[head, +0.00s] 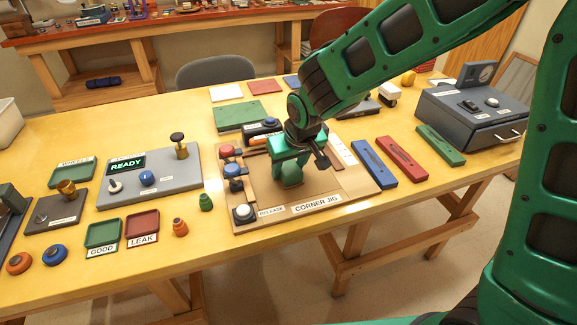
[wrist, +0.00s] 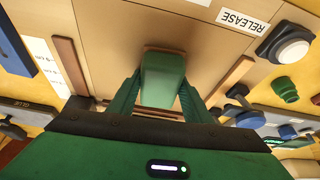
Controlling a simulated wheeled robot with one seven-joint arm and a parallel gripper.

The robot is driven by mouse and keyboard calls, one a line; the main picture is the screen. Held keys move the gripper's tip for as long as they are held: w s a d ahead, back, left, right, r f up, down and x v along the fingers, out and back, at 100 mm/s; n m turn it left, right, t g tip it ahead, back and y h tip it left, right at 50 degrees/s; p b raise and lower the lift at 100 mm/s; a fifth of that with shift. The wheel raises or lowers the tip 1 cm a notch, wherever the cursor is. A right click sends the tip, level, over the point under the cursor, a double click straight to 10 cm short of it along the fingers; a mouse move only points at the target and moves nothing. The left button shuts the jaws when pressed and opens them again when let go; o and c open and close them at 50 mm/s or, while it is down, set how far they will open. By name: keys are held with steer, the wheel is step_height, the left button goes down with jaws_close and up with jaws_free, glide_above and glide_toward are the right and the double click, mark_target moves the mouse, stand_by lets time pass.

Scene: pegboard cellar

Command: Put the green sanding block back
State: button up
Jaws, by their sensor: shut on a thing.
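My gripper (head: 289,160) points down over the corner jig (head: 345,198), a tan board. It is shut on a green block (head: 290,176), taken to be the green sanding block. The wrist view shows the block (wrist: 163,78) between both fingers (wrist: 162,92), with its top and near face visible. The block is over or on the middle of the board; I cannot tell whether it touches. A long green bar (head: 441,145) with a mark on top lies at the right, beside a red bar (head: 402,158) and a blue bar (head: 374,163).
A RELEASE button (head: 243,213) and clamps with red and blue knobs (head: 233,170) line the jig's left side. Brown strips (wrist: 232,75) stand up around the block. A grey drawer box (head: 472,118) is at the right. A READY panel (head: 150,180) is at the left.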

steer(key=o, duration=1.1)
steer(key=shift+s+f, duration=0.2)
steer(key=shift+f, duration=0.2)
steer(key=shift+d, duration=0.4)
steer(key=shift+w, duration=0.1)
steer(key=shift+w+r, duration=0.2)
steer(key=shift+r, duration=0.15)
steer(key=v, duration=1.1)
steer(key=shift+w+a+r, duration=0.15)
steer(key=shift+w+a, duration=0.05)
steer(key=shift+a, duration=0.1)
